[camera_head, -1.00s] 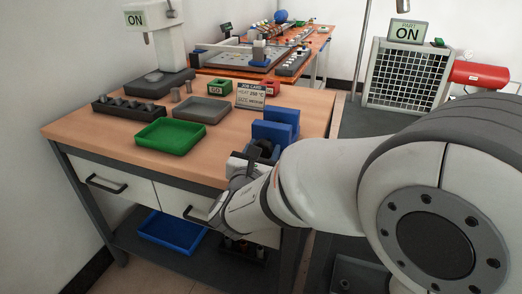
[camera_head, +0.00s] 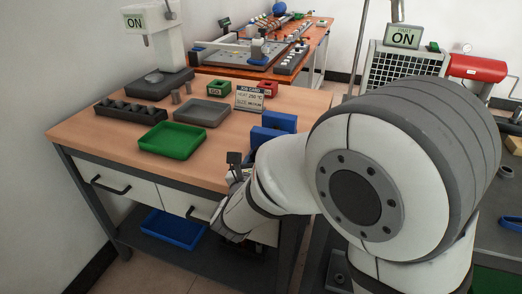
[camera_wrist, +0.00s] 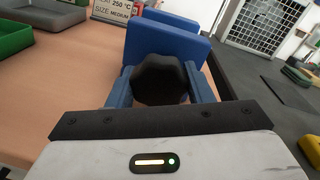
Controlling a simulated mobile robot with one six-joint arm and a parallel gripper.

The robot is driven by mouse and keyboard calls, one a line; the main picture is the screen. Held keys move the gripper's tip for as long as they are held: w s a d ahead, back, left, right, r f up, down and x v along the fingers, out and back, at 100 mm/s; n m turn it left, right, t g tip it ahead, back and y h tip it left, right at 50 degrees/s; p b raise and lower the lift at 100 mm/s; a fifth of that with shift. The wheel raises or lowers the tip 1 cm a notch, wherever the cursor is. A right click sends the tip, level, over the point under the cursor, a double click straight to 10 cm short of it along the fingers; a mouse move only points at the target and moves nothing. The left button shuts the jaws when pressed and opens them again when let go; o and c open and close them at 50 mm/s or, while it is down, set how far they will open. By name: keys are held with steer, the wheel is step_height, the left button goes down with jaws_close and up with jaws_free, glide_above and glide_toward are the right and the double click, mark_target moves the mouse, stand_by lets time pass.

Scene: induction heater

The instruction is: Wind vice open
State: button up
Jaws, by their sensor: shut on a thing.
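The blue vice (camera_head: 272,126) stands at the front right of the wooden bench; in the wrist view its blue jaw blocks (camera_wrist: 168,43) rise just ahead. Its dark knob (camera_wrist: 160,80) faces my gripper. My gripper (camera_wrist: 162,88) is shut on this knob, with a blue piece close against each side of it. In the head view my gripper (camera_head: 240,168) is at the bench's front edge, and my arm hides the knob and part of the vice. I cannot tell the width of the jaw gap.
A green tray (camera_head: 171,141), a grey tray (camera_head: 203,113) and a dark rack (camera_head: 130,110) lie left of the vice. A job card (camera_head: 249,98) stands behind it. The heater (camera_head: 155,45) is at back left. Open floor shows right of the bench in the wrist view.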

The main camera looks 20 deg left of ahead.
steer(key=shift+a+n, duration=0.1)
steer(key=shift+n, duration=0.2)
steer(key=o, duration=1)
steer(key=shift+c, duration=0.2)
steer(key=s, duration=0.8)
steer(key=shift+r+p, duration=0.15)
steer(key=shift+p, duration=0.25)
steer(key=shift+w, duration=0.1)
